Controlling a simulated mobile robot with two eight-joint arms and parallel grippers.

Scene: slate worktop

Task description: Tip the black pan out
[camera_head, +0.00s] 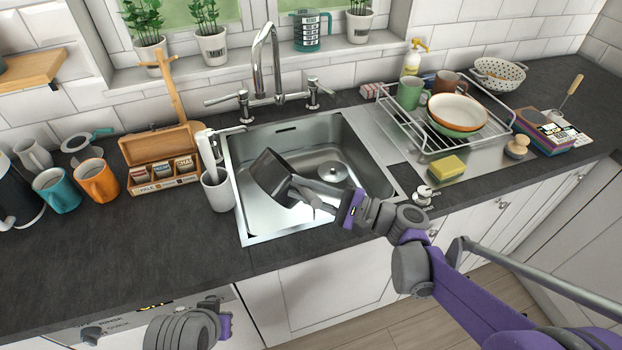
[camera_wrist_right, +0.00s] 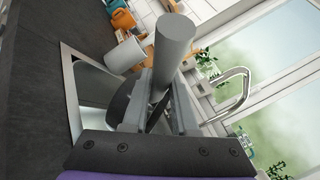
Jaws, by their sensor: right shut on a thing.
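The black pan (camera_head: 269,171) is held over the left part of the steel sink (camera_head: 362,130) and is tilted steeply. Its inside and any contents cannot be made out. My right gripper (camera_head: 312,194) is shut on the pan's grey handle, which also shows as a thick cylinder in the right wrist view (camera_wrist_right: 174,48), between the jaws (camera_wrist_right: 163,105). The dark pan body is partly hidden behind the jaws there. My left wrist shows at the bottom of the head view, below the worktop's front edge; its fingertips cannot be made out.
The tap (camera_head: 265,50) rises behind the sink. A wire rack (camera_head: 417,136) with dishes and a yellow sponge (camera_head: 447,168) are at the right. The worktop's front left is clear.

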